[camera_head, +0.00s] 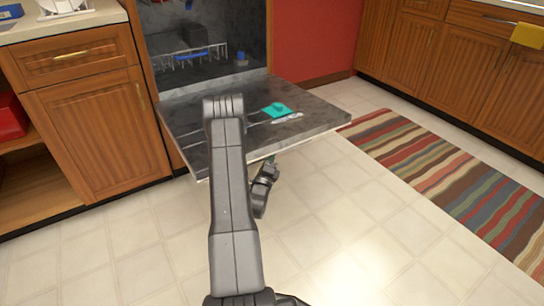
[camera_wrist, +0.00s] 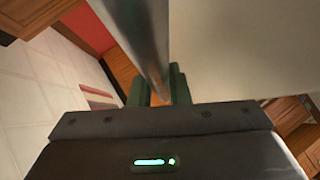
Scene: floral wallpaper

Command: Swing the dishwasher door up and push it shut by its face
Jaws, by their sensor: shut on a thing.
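The dishwasher door (camera_head: 318,118) hangs open, lying about level in front of the dark tub (camera_head: 210,75). A teal item and a pale utensil lie on its inner side. My gripper (camera_head: 272,162) is low at the door's front edge, partly below it. In the wrist view, the dark green fingertips of my gripper (camera_wrist: 158,88) are shut around a grey metal bar (camera_wrist: 147,40), which looks like the door's handle. The door's pale outer face (camera_wrist: 240,50) fills the right of that view. My arm hides part of the door in the head view.
Wooden cabinets stand left (camera_head: 95,125) and right (camera_head: 460,75). A striped rug (camera_head: 450,180) lies on the floor right of the door. The dish rack (camera_head: 190,58) sits inside the tub. The tiled floor (camera_head: 130,250) in front is clear.

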